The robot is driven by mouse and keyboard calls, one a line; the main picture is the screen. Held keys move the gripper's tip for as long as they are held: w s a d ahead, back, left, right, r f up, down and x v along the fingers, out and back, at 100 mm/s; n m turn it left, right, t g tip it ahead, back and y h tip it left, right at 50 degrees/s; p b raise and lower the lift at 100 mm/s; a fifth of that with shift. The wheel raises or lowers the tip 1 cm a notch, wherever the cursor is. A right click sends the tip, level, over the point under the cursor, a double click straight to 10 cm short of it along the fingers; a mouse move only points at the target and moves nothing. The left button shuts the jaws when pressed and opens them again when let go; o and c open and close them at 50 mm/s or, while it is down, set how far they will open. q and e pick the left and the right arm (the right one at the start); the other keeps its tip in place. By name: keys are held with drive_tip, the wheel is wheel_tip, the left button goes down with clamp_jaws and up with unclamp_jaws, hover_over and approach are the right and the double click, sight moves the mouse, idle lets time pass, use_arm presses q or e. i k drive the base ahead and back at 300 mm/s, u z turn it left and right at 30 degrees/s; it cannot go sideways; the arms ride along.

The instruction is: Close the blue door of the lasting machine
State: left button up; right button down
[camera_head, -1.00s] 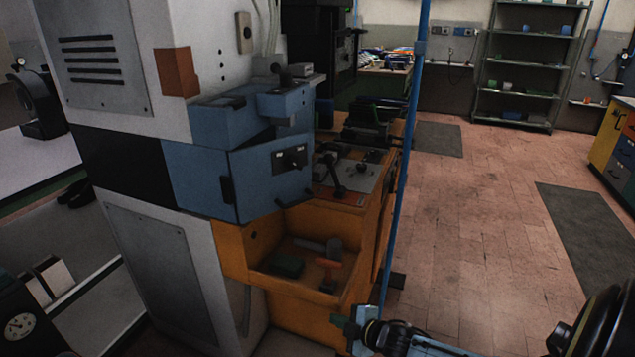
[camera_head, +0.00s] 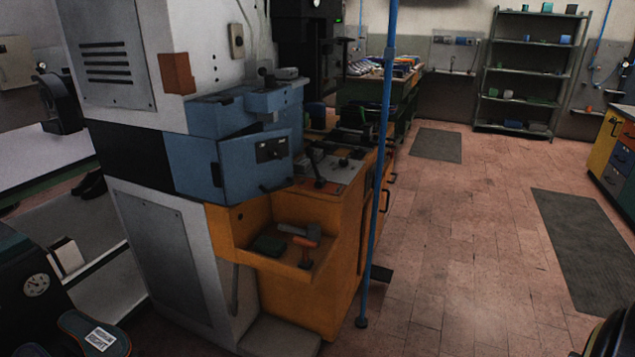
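The lasting machine (camera_head: 165,250) stands at left centre, with a tall grey-white body and an orange lower part. Its blue door (camera_head: 235,170) faces me, with a dark handle on its left and a black latch plate near its upper right. The door stands out at an angle from the blue housing (camera_head: 225,115) above it, with a dark gap along the top, so it looks ajar. A dark rounded part, perhaps of my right arm, cuts into the bottom right corner.
A blue vertical pole (camera_head: 376,200) stands on the floor right of the machine. The orange tray (camera_head: 262,262) below the door holds a hammer (camera_head: 305,243). A dark gauge unit (camera_head: 35,285) is at lower left. The tiled floor on the right is mostly clear.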

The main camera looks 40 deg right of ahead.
sight(248, 173)
drive_tip(key=u, duration=0.1)
drive_tip(key=k, duration=0.5)
drive_tip(key=z, duration=1.1)
drive_tip(key=i, duration=1.9)
drive_tip(key=u, duration=0.75)
